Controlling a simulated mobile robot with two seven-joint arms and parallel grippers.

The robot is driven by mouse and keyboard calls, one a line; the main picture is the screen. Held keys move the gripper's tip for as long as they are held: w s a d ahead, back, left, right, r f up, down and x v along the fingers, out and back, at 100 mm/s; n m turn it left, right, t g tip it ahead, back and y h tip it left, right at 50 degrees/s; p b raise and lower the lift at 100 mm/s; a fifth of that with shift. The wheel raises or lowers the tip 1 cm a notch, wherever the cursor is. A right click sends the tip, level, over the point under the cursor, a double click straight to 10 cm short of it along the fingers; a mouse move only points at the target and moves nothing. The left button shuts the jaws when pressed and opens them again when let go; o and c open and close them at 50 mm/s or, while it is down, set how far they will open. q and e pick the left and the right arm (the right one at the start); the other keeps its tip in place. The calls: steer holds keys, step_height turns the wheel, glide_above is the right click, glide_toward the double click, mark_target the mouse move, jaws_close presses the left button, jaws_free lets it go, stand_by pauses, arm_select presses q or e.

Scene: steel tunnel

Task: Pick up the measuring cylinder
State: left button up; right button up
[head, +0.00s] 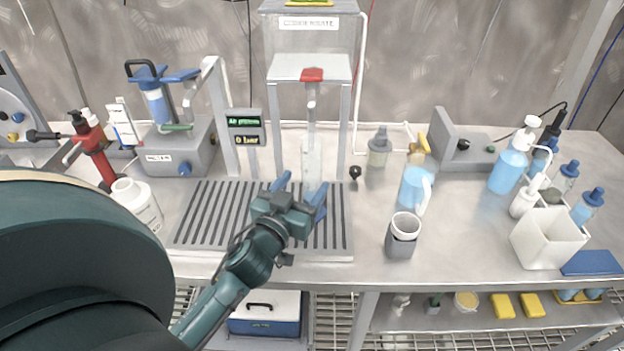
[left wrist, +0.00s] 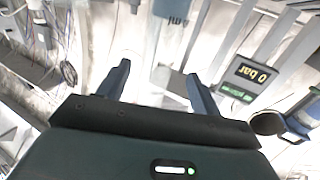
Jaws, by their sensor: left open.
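A clear, pale upright vessel (head: 312,160), which looks like the measuring cylinder, stands under the red-topped tap (head: 312,90) on the slotted drain tray (head: 205,215). Its lower end is partly hidden by my left gripper. My left gripper (head: 301,187) is open and empty, just in front of the vessel, with one finger to its left and one near its lower right. Whether they touch it, I cannot tell. In the left wrist view the open fingers (left wrist: 160,88) show apart; the vessel cannot be made out clearly there. My right gripper is not in view.
A display post (head: 247,130) stands left of the tap. A white bottle (head: 138,203) is at the tray's left. Right of the tray are a grey-and-white cup (head: 402,238), a blue-filled jug (head: 413,186) and a white square bin (head: 548,240). The bench front between is clear.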

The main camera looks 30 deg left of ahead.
arm_select(q)
steer(key=shift+w+a+f+p, duration=0.1)
steer(key=shift+w+f+p, duration=0.1)
steer(key=shift+w, duration=1.3)
steer(key=shift+w+a+f+p, duration=0.1)
steer(key=shift+w+f+p, duration=0.1)
steer(key=shift+w, duration=1.25)
steer(key=shift+c, duration=0.6)
steer(key=c, duration=1.1)
steer(key=shift+r, duration=0.15)
steer(key=shift+r, duration=0.55)
step_height(320, 180, up, 2)
steer(key=shift+r+p, duration=0.25)
steer(key=shift+p, duration=0.2)
steer(key=b, duration=0.4)
glide_toward(316, 158)
steer(key=shift+s+a+f, duration=0.15)
steer(key=shift+s+f, duration=0.4)
steer(key=shift+s, duration=0.25)
steer(key=shift+s+a+f, duration=0.1)
steer(key=shift+s+f, duration=0.5)
steer(key=shift+s, duration=0.15)
steer(key=shift+s+a+f, duration=0.15)
steer(key=shift+s+f, duration=0.4)
steer(key=shift+s, duration=0.25)
